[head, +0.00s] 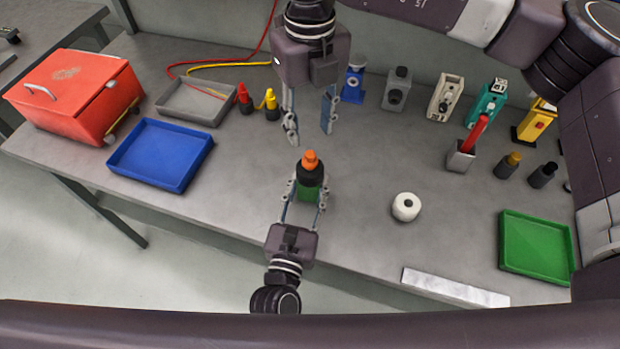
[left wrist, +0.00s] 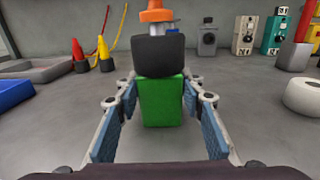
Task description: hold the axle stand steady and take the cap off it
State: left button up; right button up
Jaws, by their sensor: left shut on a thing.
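The axle stand has a green body (head: 307,194) and a black upper part (head: 310,174), and stands upright near the middle of the bench. An orange cap (head: 310,160) sits on its top. In the left wrist view, the green body (left wrist: 161,102) is between the finger pads, and a greyish piece shows between the black part and the orange cap (left wrist: 158,10). My left gripper (head: 307,188) is shut on the green body from the near side. My right gripper (head: 311,132) is open and empty, just beyond the cap, fingers pointing down.
A white roll (head: 406,207) lies to the right. A blue tray (head: 160,155), a grey tray (head: 197,101) and a red toolbox (head: 80,95) are at left. Red and yellow cone-shaped pieces stand behind. A green tray (head: 537,246) is at right. Several devices line the back.

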pick_arm(q)
grip_shut()
pick_arm(e)
jog(key=shift+s+a+f, duration=0.1)
jog(key=shift+c, duration=0.3)
jog(key=s+a+f+g+y, duration=0.3)
jog(key=s+a, duration=0.3)
jog(key=s, duration=0.1)
jog(key=s+a+f+g+y, duration=0.2)
jog(key=s+a+y, duration=0.1)
jog(key=s+a, duration=0.3)
jog(key=s+a+r+m+g+y, duration=0.2)
jog(key=s+a+r+m+y, duration=0.3)
jog(key=s+r+y, duration=0.4)
jog(key=w+d+r+m+t+y, duration=0.2)
jog(key=w+r+m+t+y, duration=0.1)
jog(key=w+m+t+y, duration=0.4)
pick_arm(q)
jog(key=shift+r, duration=0.1)
pick_arm(e)
jog(key=m+t+h, duration=1.4)
jog(key=m+t, duration=0.2)
jog(key=m, duration=0.8)
send_near(313, 158)
jog(key=x, duration=1.1)
jog(key=shift+a, duration=0.1)
